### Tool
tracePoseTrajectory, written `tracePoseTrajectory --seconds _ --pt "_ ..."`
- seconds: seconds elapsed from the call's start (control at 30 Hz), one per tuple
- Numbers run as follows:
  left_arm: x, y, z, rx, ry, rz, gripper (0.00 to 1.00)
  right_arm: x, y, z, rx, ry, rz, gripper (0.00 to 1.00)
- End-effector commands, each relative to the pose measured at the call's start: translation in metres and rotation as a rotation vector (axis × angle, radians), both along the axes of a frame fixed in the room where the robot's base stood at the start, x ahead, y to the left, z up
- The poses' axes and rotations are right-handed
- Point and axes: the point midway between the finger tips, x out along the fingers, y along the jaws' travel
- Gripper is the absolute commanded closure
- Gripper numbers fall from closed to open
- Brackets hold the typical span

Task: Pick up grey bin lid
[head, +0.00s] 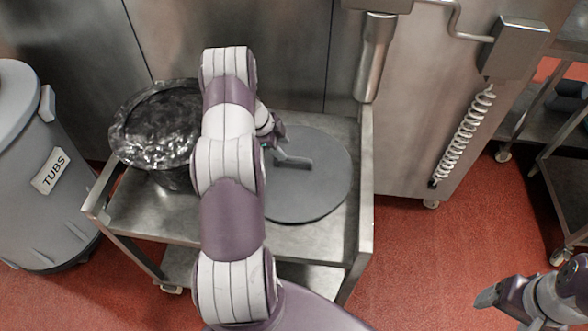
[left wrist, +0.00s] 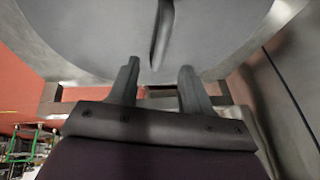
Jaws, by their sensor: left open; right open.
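The grey bin lid (head: 318,195) is a flat round disc lying on the steel cart at its right side, with a raised bar handle (head: 293,161) on top. In the left wrist view the lid (left wrist: 95,40) fills the top, and its handle (left wrist: 161,35) lies just beyond the fingertips, in line with the gap. My left gripper (head: 278,147) is open and empty beside the handle's left end; my arm partly hides it and the lid's left edge. It also shows in the left wrist view (left wrist: 160,67). My right gripper (head: 487,298) is over the floor at lower right, away from the lid.
A bin with a black liner (head: 158,130) stands on the left of the cart (head: 135,215). A grey bin labelled TUBS (head: 45,170) stands on the floor at far left. A steel machine (head: 425,90) with a coiled hose (head: 465,125) is behind.

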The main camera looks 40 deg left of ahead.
Motion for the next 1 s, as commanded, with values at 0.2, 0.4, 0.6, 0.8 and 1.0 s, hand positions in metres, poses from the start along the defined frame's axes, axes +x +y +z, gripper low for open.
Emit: tracePoseTrajectory --seconds 0.2,0.4,0.6,0.8,1.0 --pt "0.013 -0.01 -0.031 0.001 -0.001 -0.001 0.52 0.0 0.0 0.005 0.0 0.0 0.0 0.21" --pt "0.024 -0.023 -0.058 0.001 0.0 -0.003 0.52 0.0 0.0 0.02 0.0 0.0 0.0 0.21" --pt "0.032 -0.027 -0.079 0.003 -0.003 -0.001 0.52 0.0 0.0 0.02 0.0 0.0 0.0 0.21" --pt "0.032 -0.026 -0.08 0.003 -0.003 -0.001 0.61 0.0 0.0 0.019 0.0 0.0 0.0 0.21" --pt "0.032 -0.026 -0.08 0.003 -0.003 -0.001 1.0 0.0 0.0 0.019 0.0 0.0 0.0 0.21"
